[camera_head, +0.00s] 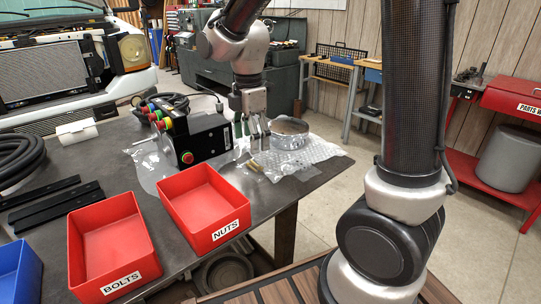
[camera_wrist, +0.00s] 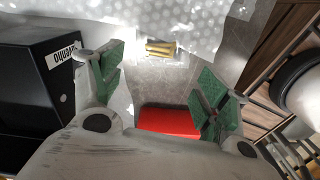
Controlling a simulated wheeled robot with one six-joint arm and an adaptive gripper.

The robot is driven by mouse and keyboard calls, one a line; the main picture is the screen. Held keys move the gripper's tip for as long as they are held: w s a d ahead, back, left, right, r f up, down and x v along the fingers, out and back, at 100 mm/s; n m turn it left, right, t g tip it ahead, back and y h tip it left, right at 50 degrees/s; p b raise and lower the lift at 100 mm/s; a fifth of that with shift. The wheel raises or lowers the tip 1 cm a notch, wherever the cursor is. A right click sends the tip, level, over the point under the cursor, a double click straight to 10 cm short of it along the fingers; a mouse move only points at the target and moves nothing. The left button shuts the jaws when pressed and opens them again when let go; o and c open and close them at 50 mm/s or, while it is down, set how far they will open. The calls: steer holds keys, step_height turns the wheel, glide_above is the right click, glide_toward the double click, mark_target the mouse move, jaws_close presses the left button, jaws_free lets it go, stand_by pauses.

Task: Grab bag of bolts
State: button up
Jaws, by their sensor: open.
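A clear plastic bag with brass-coloured bolts (camera_head: 254,165) lies near the right end of the dark table, by the edge of the bubble wrap. In the wrist view the brass pieces (camera_wrist: 161,48) show beyond the fingertips, roughly centred between them; the bag's outline is hard to make out. My gripper (camera_head: 255,138) points down above and slightly behind the bag in the head view. In the wrist view my gripper (camera_wrist: 162,85) has its green-padded fingers wide apart with nothing between them.
A black control box (camera_head: 205,138) stands close left of my gripper. Bubble wrap (camera_head: 313,151) with a silver tin (camera_head: 289,138) lies on the right. Red bins marked NUTS (camera_head: 184,190) and BOLTS (camera_head: 93,248) stand in front, by a blue bin (camera_head: 28,283).

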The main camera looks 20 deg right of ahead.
mark_target(253, 164)
steer(key=shift+n, duration=1.1)
steer(key=shift+w+d+f, duration=0.1)
steer(key=shift+f, duration=0.1)
steer(key=shift+n, duration=0.3)
step_height(253, 164, down, 7)
steer(key=shift+f, duration=0.2)
steer(key=shift+c, duration=0.4)
steer(key=c, duration=1)
